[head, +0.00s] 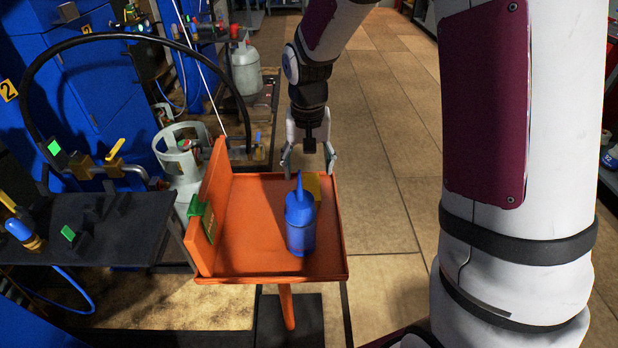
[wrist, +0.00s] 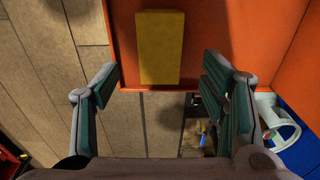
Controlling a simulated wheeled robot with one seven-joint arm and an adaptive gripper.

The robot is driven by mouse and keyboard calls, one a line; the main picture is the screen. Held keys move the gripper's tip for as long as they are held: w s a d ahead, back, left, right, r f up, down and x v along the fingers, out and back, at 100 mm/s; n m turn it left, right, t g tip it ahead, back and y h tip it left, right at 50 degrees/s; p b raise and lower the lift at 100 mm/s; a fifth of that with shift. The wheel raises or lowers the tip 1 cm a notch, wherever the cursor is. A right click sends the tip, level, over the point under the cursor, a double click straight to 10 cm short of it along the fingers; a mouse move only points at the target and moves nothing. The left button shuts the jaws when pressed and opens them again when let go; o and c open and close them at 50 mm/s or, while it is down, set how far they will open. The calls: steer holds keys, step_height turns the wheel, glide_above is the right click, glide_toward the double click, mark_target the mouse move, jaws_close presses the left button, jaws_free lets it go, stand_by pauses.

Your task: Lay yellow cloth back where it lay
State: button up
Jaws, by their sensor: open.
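The yellow cloth (head: 313,184) lies on the orange tray (head: 245,232), near its far edge. It is partly hidden behind a blue bottle (head: 300,225) in the head view. In the wrist view the cloth (wrist: 161,47) shows as a flat yellow rectangle on the orange surface, ahead of my fingers. My gripper (head: 309,170) is over the far edge of the tray, with its fingers spread wide. In the wrist view the gap of my gripper (wrist: 160,95) is empty, and the cloth is apart from both fingers.
The blue bottle with a pointed nozzle stands upright on the tray, close to the cloth. A green clip (head: 201,218) sits on the tray's raised left wall. Gas cylinders (head: 182,160) and a dark bench (head: 95,228) stand to the left. The floor to the right is clear.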

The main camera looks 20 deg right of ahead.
mark_target(308, 188)
steer(key=s+r, duration=0.6)
steer(key=r, duration=0.5)
steer(key=s+r+n, duration=0.1)
steer(key=s+r, duration=0.1)
steer(key=s, duration=1.1)
steer(key=s+r+n+t, duration=0.1)
steer(key=s+r+n, duration=0.1)
steer(key=s, duration=1.1)
steer(key=shift+r+n+p, duration=0.3)
steer(key=shift+r+p, duration=0.05)
steer(key=shift+r, duration=0.35)
step_height(308, 188, up, 14)
steer(key=t+p, duration=0.2)
steer(key=p, duration=1)
steer(key=shift+d+r+t+p, duration=0.2)
steer(key=shift+r+t+p, duration=0.1)
steer(key=shift+p, duration=0.1)
